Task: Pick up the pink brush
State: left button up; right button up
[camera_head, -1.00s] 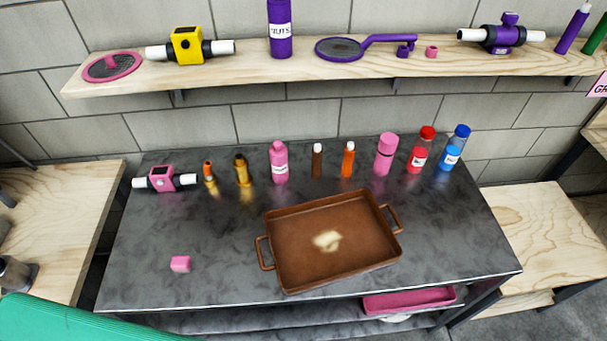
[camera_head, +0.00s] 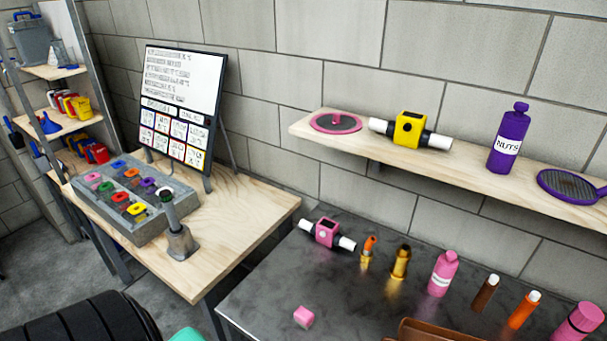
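I cannot make out a pink brush for certain. Pink things in view are a pink cube (camera_head: 303,316), a pink fitting with white ends (camera_head: 327,232), a pink labelled bottle (camera_head: 442,274), a pink tube (camera_head: 578,324) cut by the frame edge, and a pink-rimmed disc (camera_head: 335,122) on the wall shelf. Neither of my grippers is in view.
A grey tray (camera_head: 147,231) of coloured pieces and a sign board (camera_head: 181,85) occupy the left table (camera_head: 237,234). The dark worktop (camera_head: 262,291) holds small bottles and a brown pan (camera_head: 428,331). A black ribbed thing (camera_head: 88,318) fills the bottom left.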

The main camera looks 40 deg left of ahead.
aim_at(304, 317)
jog(key=k+u, duration=0.1)
jog(key=u, duration=1.1)
